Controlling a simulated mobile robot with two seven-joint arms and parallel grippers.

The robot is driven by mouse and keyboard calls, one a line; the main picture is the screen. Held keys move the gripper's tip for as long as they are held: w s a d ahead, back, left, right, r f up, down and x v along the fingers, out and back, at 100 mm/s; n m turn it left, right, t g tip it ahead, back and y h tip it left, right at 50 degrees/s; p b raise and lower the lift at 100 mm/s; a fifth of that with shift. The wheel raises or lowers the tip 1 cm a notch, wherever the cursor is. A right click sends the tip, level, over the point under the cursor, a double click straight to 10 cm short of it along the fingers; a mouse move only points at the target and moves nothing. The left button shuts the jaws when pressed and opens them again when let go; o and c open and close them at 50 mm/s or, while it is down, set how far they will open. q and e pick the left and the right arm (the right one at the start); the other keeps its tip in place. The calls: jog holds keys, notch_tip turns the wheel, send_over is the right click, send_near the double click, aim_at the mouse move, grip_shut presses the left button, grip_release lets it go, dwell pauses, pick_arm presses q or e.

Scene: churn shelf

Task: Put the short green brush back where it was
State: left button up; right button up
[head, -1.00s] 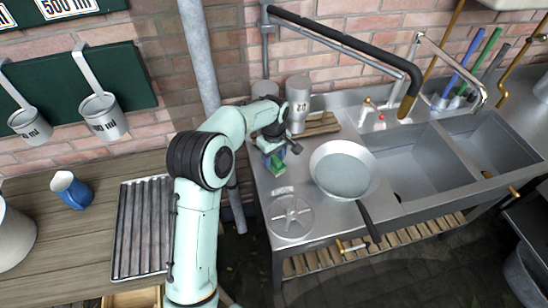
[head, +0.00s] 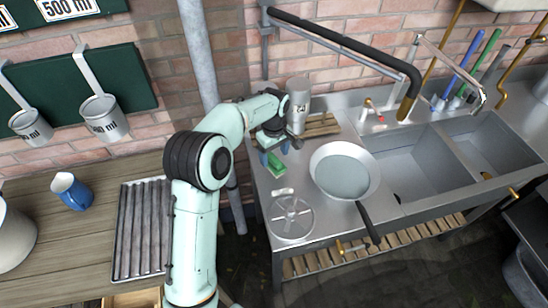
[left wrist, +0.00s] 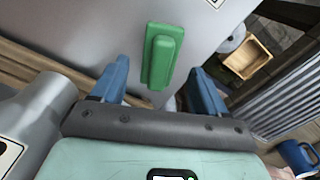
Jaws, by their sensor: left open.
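The short green brush (head: 277,165) lies on the steel counter (head: 262,190) near its left end, in the head view. It also shows in the left wrist view (left wrist: 160,57) as a green block with a raised, narrower ridge. My left gripper (head: 280,151) is open just above and behind the brush, with blue fingers. In the left wrist view the open fingers (left wrist: 157,85) stand to either side of the brush's near end, with gaps on both sides, so it is not gripped. My right gripper is out of view.
A pan (head: 345,172) sits right of the brush, a round drain-like disc (head: 290,217) in front. A grey canister (head: 298,105) and wooden rack (head: 322,125) stand behind. Long-handled blue and green brushes (head: 488,50) stand beyond the sinks (head: 405,160).

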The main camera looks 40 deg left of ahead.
aim_at(274, 159)
pick_arm(q)
notch_tip(274, 159, up, 9)
jog(key=p, duration=0.1)
jog(key=shift+r, duration=0.2)
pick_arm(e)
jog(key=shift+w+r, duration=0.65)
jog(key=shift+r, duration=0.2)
pick_arm(q)
jog(key=shift+f, duration=0.1)
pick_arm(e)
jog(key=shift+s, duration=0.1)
